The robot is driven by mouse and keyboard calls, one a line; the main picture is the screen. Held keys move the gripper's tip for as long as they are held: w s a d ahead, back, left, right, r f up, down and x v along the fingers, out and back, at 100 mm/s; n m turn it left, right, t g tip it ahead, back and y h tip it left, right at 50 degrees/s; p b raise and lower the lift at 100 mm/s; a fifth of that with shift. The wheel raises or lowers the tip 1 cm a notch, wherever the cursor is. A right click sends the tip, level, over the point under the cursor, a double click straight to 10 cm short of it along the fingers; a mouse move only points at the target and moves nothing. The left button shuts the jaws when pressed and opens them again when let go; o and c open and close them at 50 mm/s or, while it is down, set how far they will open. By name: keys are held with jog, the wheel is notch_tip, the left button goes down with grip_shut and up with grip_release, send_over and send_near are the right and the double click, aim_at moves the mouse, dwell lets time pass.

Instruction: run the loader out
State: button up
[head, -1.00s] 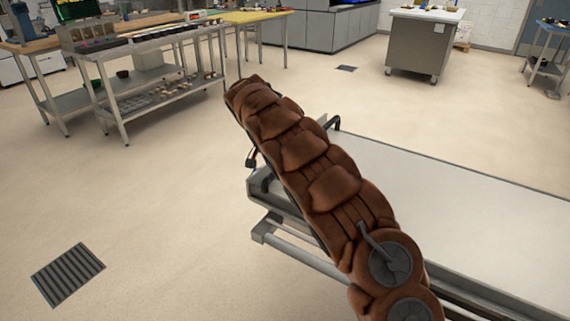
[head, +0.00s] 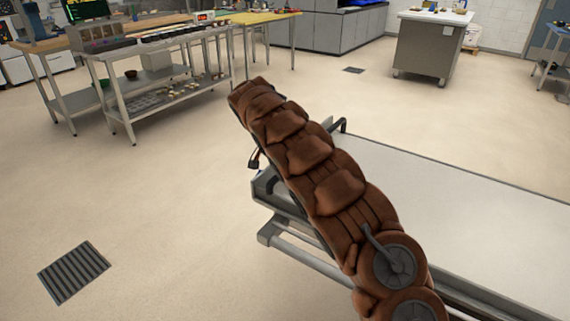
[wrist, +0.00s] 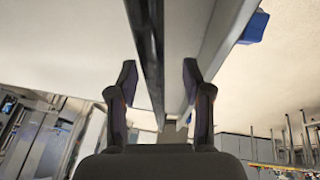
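The loader (head: 470,201) is a long, pale, flat bed on a grey metal frame, at the right of the head view. A black bent handle (head: 341,125) stands at its far corner. My brown-covered arm reaches across its left end and hides part of it. My gripper (wrist: 158,78) shows in the wrist view with its two dark fingers apart. A dark bar (wrist: 148,45) and a pale grey rail (wrist: 215,40) run past beyond and between the fingers. I cannot tell whether either finger touches them.
A steel bench (head: 128,88) with shelves of small goods stands at the back left. A grey wheeled cabinet (head: 424,52) stands at the back right. A floor drain grate (head: 73,272) lies at the front left. The floor left of the loader is clear.

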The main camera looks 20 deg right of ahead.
jog(key=shift+d, duration=0.1)
jog(key=v, duration=1.2)
jog(key=shift+s, duration=0.1)
dwell(0.3)
